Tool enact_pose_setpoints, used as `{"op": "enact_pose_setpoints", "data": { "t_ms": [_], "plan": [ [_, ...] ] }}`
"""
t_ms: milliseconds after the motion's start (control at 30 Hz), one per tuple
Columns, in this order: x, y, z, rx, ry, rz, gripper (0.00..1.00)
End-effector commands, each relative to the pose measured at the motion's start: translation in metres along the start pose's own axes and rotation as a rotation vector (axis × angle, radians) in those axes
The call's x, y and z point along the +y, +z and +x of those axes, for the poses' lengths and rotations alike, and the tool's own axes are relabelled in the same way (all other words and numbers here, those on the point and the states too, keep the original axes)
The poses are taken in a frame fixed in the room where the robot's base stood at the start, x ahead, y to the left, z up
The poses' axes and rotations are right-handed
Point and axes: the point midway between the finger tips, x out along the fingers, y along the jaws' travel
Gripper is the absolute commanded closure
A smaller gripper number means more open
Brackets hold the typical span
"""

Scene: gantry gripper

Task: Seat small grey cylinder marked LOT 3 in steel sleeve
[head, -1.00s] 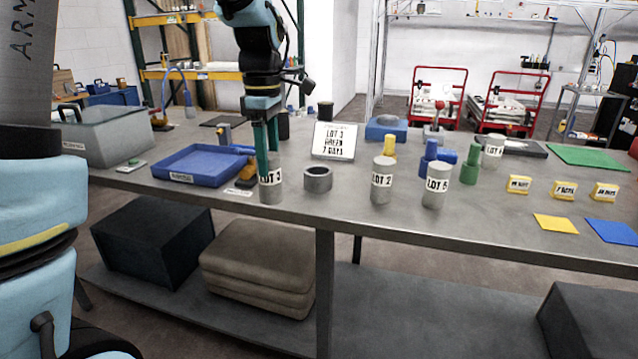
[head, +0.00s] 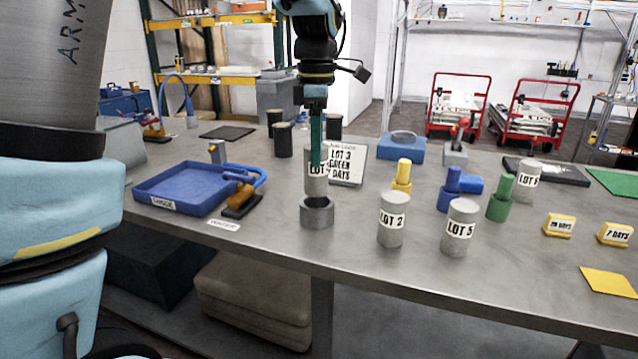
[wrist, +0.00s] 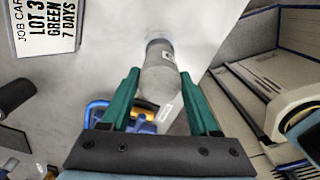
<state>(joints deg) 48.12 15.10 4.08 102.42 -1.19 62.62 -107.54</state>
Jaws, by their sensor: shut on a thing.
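The small grey cylinder (head: 316,185) is upright in my gripper (head: 318,155), its label partly hidden by a green finger. It is in line with the steel sleeve (head: 317,214), a short dark grey ring on the bench. Its lower end is at the sleeve's mouth; I cannot tell if it is just above or slightly inside. In the wrist view the cylinder (wrist: 159,80) lies between the green fingers of my gripper (wrist: 158,95), and its far end is against a grey round shape I cannot make out clearly.
A job card (head: 346,166) stands right behind the sleeve. Cylinders LOT 2 (head: 392,228) and LOT 5 (head: 459,236) stand to the right, with yellow (head: 402,174), blue (head: 449,190) and green (head: 500,200) pieces behind. A blue tray (head: 160,204) lies left. The bench's front edge is close.

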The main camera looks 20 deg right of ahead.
Motion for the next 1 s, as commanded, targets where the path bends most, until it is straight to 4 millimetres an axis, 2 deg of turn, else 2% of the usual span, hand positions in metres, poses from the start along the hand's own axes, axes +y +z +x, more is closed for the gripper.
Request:
{"op": "enact_pose_setpoints", "data": {
  "t_ms": [100,267,500,900,933,1000],
  "plan": [
    [0.000,0.000,0.016,0.000,-0.001,0.000,1.00],
    [0.000,0.000,0.029,0.000,0.000,0.000,1.00],
    [0.000,0.000,0.057,0.000,0.001,0.000,1.00],
    [0.000,0.000,0.063,-0.001,0.002,0.000,1.00],
    [0.000,0.000,0.063,-0.001,0.001,0.000,0.36],
    [0.000,0.000,0.063,-0.001,0.001,0.000,0.28]
  ]
}}
